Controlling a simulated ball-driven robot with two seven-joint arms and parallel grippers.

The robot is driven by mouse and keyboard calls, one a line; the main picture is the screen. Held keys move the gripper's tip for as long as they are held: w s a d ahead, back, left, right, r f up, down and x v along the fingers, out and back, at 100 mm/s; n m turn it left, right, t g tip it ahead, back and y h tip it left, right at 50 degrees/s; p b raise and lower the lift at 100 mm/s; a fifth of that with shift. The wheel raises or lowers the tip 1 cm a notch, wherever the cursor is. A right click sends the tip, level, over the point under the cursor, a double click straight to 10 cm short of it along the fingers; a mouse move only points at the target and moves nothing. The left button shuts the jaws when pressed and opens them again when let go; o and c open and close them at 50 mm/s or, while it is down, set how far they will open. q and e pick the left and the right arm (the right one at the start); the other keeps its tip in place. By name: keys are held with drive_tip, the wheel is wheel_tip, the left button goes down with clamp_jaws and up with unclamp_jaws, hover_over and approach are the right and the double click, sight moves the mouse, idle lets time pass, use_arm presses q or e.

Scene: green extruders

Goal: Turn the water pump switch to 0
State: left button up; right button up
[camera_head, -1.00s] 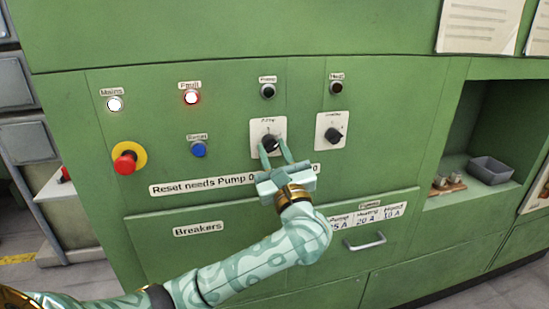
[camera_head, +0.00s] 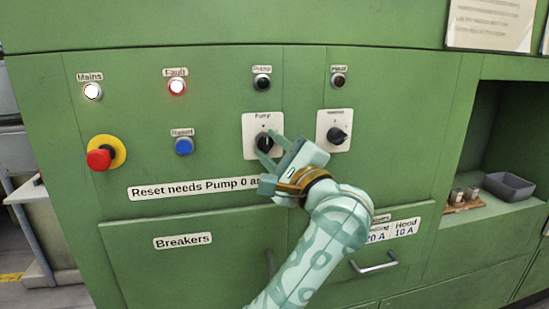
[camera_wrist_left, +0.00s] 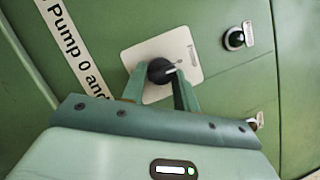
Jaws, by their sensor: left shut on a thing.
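The pump switch (camera_head: 264,142) is a black rotary knob on a white plate labelled Pump, on the green cabinet front. My left gripper (camera_head: 268,148) reaches it from the lower right, with its fingers around the knob. In the left wrist view, the knob (camera_wrist_left: 160,71) sits between the two fingers of the left gripper (camera_wrist_left: 160,80), which is shut on it. The knob's pointer shows as a light mark, but the number it points to is too small to read. My right gripper is not in view.
A similar heating knob (camera_head: 337,135) sits close on the right. A drawer handle (camera_head: 374,263) sticks out below. A grey bin (camera_head: 510,186) stands in the niche.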

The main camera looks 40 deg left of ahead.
use_arm(q)
drive_tip(key=shift+f+n, duration=0.1)
drive_tip(key=shift+n, duration=0.5)
drive_tip(key=o, duration=1)
drive_tip(key=shift+c, duration=0.2)
drive_tip(key=p+v, duration=0.1)
drive_tip(key=v, duration=1.1)
drive_tip(key=shift+d, duration=0.15)
drive_tip(key=shift+w+r, duration=0.1)
drive_tip(key=shift+r, duration=0.15)
